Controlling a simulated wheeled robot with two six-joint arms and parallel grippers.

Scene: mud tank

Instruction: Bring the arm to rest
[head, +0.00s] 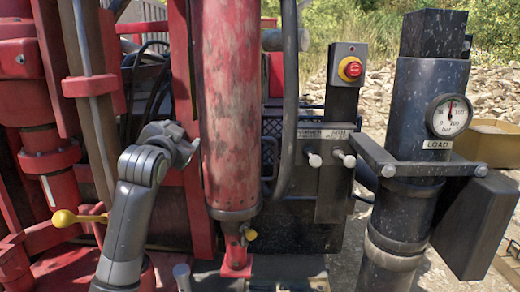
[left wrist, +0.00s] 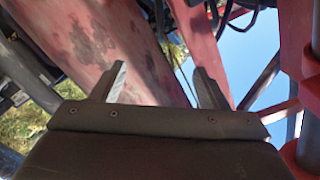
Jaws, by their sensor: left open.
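My left arm (head: 130,220) rises from the bottom left of the head view, grey and bent at the elbow. My left gripper (head: 188,150) is at its top, beside the left edge of the big worn red cylinder (head: 228,100). Its fingertips are hard to make out there. In the left wrist view the two grey fingers of the left gripper (left wrist: 163,82) stand apart with nothing between them. The red cylinder (left wrist: 85,40) fills the upper left behind them; I cannot tell how close it is. My right gripper is in neither view.
A yellow-knobbed lever (head: 65,218) sticks out left of my arm. Right of the cylinder are a panel with a red emergency button (head: 350,69), two white-knobbed levers (head: 330,159) and a dark post with a LOAD gauge (head: 450,115). Red frame parts (head: 45,150) crowd the left.

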